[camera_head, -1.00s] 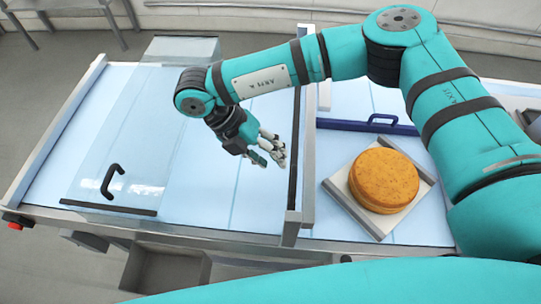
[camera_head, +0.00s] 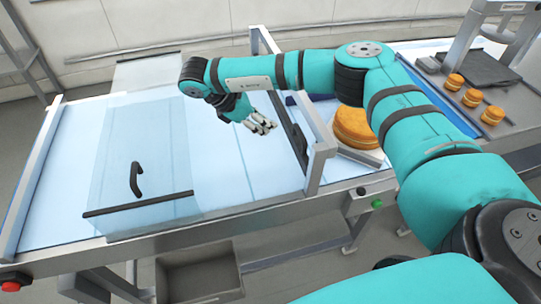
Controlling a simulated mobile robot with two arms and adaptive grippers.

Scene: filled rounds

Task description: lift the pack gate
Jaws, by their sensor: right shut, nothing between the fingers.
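I cannot tell for sure which part is the pack gate. A clear panel (camera_head: 165,150) with a black handle (camera_head: 136,180) and a dark lower edge stands over the left part of the light blue belt. A grey frame (camera_head: 318,165) with a dark bar crosses the belt right of it. A dark blue bar (camera_head: 292,101) behind this frame is mostly hidden by my arm. My right gripper (camera_head: 264,125) is shut and empty above the belt, left of the frame and apart from the panel handle. My left gripper is out of view.
A large orange-brown round (camera_head: 352,127) sits on a pale plate right of the frame, partly behind my arm. An open grey bin (camera_head: 198,272) is below the belt. The belt between panel and frame is clear.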

